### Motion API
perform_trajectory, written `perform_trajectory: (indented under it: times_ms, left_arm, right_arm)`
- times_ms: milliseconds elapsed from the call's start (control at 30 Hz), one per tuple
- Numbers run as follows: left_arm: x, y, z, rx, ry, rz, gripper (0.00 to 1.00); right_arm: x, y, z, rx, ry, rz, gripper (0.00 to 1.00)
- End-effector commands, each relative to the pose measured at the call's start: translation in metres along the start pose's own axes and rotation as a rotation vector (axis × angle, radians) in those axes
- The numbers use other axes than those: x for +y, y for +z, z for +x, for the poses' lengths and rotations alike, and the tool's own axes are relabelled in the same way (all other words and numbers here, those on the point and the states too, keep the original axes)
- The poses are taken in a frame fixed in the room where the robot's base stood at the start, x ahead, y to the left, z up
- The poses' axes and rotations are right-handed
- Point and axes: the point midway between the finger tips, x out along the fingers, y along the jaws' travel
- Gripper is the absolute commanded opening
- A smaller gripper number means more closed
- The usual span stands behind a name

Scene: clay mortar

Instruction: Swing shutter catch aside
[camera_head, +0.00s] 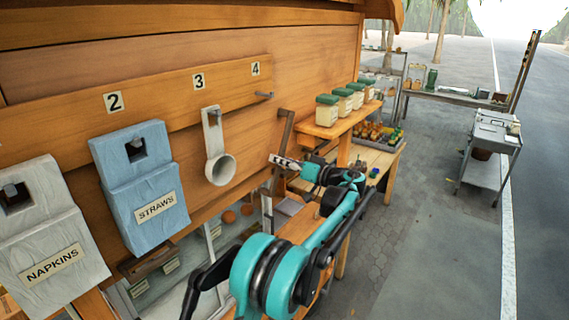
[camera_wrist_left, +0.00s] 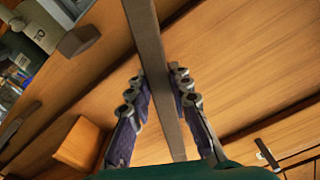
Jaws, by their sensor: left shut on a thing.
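The shutter catch (camera_head: 284,132) is a dark, narrow bar on the wooden wall, right of the white ladle-shaped holder. Its upper part shows in the head view, and its lower part is partly hidden behind my gripper. My left gripper (camera_head: 281,162) is shut on the catch, reaching it from the right. In the left wrist view the bar (camera_wrist_left: 150,45) runs between the two finger pads of my left gripper (camera_wrist_left: 160,88), slightly tilted. My right gripper is not in view.
A blue STRAWS box (camera_head: 142,180), a grey NAPKINS box (camera_head: 45,225) and a white holder (camera_head: 219,165) hang on the wall at left. Green-lidded tubs (camera_head: 342,100) stand on a wooden shelf just right of the catch. Open pavement lies farther right.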

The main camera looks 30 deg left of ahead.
Motion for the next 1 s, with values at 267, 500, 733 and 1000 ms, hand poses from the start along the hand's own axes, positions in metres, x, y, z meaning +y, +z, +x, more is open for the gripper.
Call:
perform_trajectory:
  times_ms: [267,500,733,1000]
  left_arm:
    - [-0.001,-0.001,0.000,0.001,-0.003,0.004,0.27]
    - [-0.001,-0.001,0.000,0.000,-0.003,0.002,0.41]
    - [0.000,-0.001,-0.009,0.000,-0.001,0.001,0.41]
    - [0.000,-0.001,-0.064,0.002,0.001,0.002,0.41]
  right_arm:
    - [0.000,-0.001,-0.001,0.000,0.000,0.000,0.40]
    - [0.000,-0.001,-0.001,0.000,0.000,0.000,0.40]
    - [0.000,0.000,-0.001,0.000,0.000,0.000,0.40]
    - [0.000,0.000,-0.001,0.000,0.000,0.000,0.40]
